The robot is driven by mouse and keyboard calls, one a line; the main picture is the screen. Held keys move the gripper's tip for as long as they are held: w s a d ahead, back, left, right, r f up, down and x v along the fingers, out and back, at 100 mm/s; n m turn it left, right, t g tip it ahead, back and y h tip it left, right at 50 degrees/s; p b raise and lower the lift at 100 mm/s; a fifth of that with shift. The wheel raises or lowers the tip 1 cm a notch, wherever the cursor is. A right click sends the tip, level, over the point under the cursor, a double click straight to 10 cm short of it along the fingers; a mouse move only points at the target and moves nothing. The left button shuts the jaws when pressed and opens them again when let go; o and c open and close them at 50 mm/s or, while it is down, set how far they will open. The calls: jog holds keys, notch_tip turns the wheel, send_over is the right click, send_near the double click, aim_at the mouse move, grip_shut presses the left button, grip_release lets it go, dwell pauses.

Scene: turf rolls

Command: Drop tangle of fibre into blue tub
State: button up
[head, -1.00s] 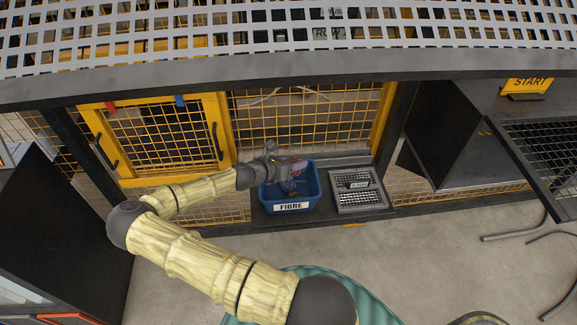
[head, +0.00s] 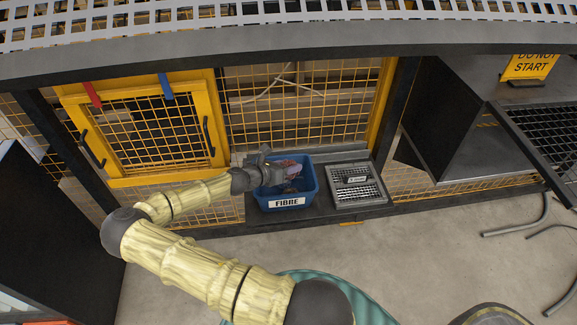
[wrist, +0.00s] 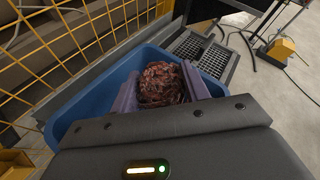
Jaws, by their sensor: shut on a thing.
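The tangle of fibre (wrist: 161,84) is a reddish-brown matted clump. In the wrist view it sits between the two purple-grey fingers of my gripper (wrist: 160,92), which is shut on it. The blue tub (head: 287,202) carries a white FIBRE label and stands on a dark ledge. My gripper (head: 283,172) is over the tub's opening in the head view. In the wrist view the tub's blue wall (wrist: 70,107) surrounds the fingers. I cannot tell whether the fibre touches the tub's bottom, as my gripper hides it.
A grey tray with a grille (head: 356,188) stands right of the tub on the ledge (head: 335,212). Yellow wire mesh (head: 300,120) rises behind. A yellow-framed mesh door (head: 150,130) is at left. A yellow sign (head: 530,66) stands at the right.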

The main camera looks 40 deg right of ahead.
jog(key=shift+f+b, duration=0.65)
jog(key=shift+f, duration=0.3)
jog(key=o, duration=1)
jog(key=shift+o, duration=0.2)
jog(key=v, duration=1.7)
jog(key=shift+a+r+p, duration=0.15)
jog(key=shift+p, duration=0.2)
jog(key=shift+s, duration=0.1)
